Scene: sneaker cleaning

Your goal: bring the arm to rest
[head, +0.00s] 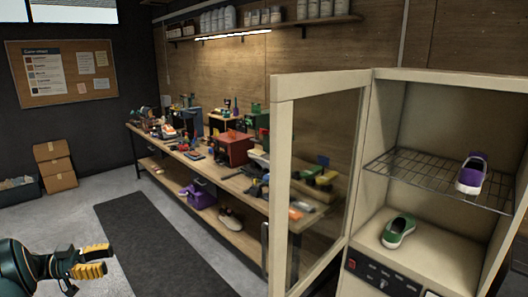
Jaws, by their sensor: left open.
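My left gripper (98,261) is at the lower left, over the floor. Its yellow-padded fingers are apart with nothing between them. It is well away from the cabinet and the bench. My right gripper is not in view. A purple sneaker with a white sole (471,174) sits on the wire rack (420,178) in the open cabinet at the right. A green sneaker (398,231) sits on the cabinet floor below the rack.
The cabinet's glass door (280,180) stands open, in front of part of the workbench (232,181). The bench holds many tools and boxes, with shoes on its lower shelf. A dark mat (150,240) lies on clear floor. Cardboard boxes (55,165) stand at the back left.

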